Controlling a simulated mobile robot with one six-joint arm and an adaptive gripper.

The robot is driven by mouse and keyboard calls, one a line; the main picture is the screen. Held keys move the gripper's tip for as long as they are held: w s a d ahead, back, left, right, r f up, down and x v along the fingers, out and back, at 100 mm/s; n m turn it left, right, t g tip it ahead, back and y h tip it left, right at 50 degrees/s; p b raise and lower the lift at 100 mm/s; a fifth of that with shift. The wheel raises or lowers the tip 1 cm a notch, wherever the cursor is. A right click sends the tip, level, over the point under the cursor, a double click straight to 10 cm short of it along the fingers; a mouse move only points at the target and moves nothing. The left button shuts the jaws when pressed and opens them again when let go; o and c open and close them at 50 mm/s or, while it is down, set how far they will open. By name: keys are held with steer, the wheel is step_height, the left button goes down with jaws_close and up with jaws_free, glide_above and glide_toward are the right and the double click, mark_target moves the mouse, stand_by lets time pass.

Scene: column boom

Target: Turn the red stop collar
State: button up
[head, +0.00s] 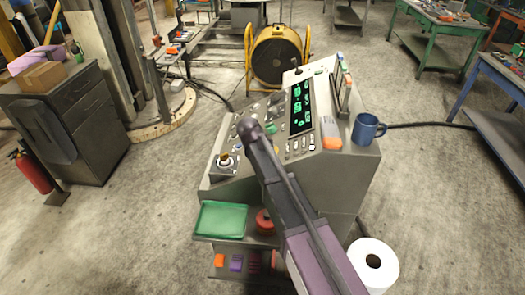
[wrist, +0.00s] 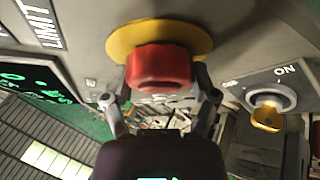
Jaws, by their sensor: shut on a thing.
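The red stop collar (wrist: 160,66) shows in the wrist view, in front of a round yellow plate (wrist: 186,36) on a grey panel. My gripper (wrist: 164,84) has one finger on each side of the collar and is shut on it. The fingertips are partly hidden behind the collar's edges. In the head view my arm reaches over the grey control console (head: 345,165); the collar and the fingers cannot be made out there.
A key switch (wrist: 268,108) marked ON sits right of the collar. A lit green display (head: 301,105) is on the console. A blue mug (head: 366,128) stands on its right side, a green tray (head: 221,220) at its front. A white roll (head: 373,262) is at lower right.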

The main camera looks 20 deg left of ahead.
steer(key=shift+s, duration=0.25)
steer(key=o, duration=1)
steer(key=shift+w, duration=0.1)
steer(key=shift+d, duration=0.15)
